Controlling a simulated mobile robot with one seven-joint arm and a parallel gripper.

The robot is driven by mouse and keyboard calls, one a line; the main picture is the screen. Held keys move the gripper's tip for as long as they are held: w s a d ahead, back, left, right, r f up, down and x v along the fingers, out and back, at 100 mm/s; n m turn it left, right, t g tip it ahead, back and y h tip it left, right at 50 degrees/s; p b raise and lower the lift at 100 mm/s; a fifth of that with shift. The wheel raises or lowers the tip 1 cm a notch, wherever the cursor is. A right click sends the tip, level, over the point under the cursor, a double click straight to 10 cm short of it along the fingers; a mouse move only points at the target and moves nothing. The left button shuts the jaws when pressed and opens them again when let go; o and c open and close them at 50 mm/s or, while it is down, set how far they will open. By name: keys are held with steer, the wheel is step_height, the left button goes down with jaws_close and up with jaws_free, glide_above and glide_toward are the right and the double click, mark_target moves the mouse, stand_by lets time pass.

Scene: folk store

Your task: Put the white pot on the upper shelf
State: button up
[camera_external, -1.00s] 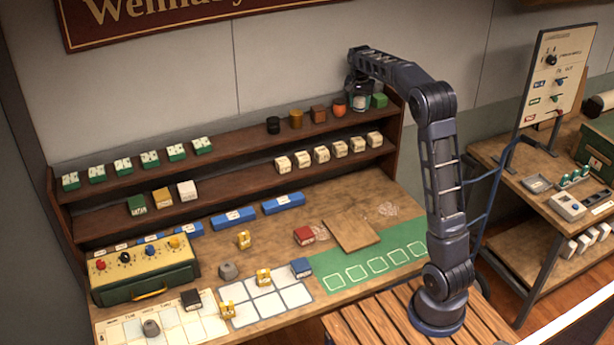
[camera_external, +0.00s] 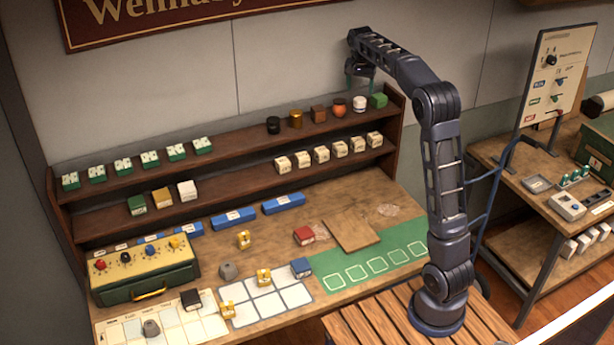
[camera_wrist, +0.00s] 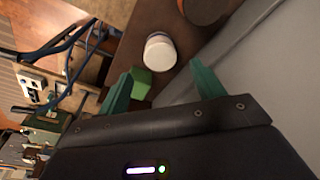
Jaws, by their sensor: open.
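The white pot (camera_external: 359,104) stands upright on the upper shelf (camera_external: 230,152), between an orange round pot (camera_external: 339,107) and a green block (camera_external: 378,100). It has a white top and a dark lower part. My gripper (camera_external: 360,76) is above the pot, apart from it, open and empty. In the wrist view the white pot (camera_wrist: 160,52) lies beyond the two green fingertips (camera_wrist: 163,82), with the green block (camera_wrist: 141,82) close to one finger.
A brown cube (camera_external: 318,114), a gold pot (camera_external: 296,119) and a black pot (camera_external: 273,125) stand further left on the upper shelf. The lower shelf (camera_external: 235,196) holds several small white boxes (camera_external: 321,154). The wall is close behind the shelf.

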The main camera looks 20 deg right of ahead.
mark_target(359, 101)
steer(key=s+a+r+n+t, duration=0.15)
steer(key=s+r, duration=0.35)
steer(key=s, duration=0.7)
steer(key=s+a+f+n+y, duration=0.1)
steer(key=s+a+f+n, duration=0.15)
steer(key=s, duration=1.15)
steer(key=s+a+f+n+t, duration=0.1)
steer(key=s+f+n, duration=0.1)
steer(key=s+f, duration=0.5)
steer(key=s+a+f+n+t, duration=0.1)
steer(key=s+f, duration=0.6)
steer(key=s, duration=0.7)
steer(key=shift+s+a+f+n, duration=0.35)
steer(key=shift+a+n, duration=0.3)
steer(key=shift+n, duration=0.35)
stand_by(2.3)
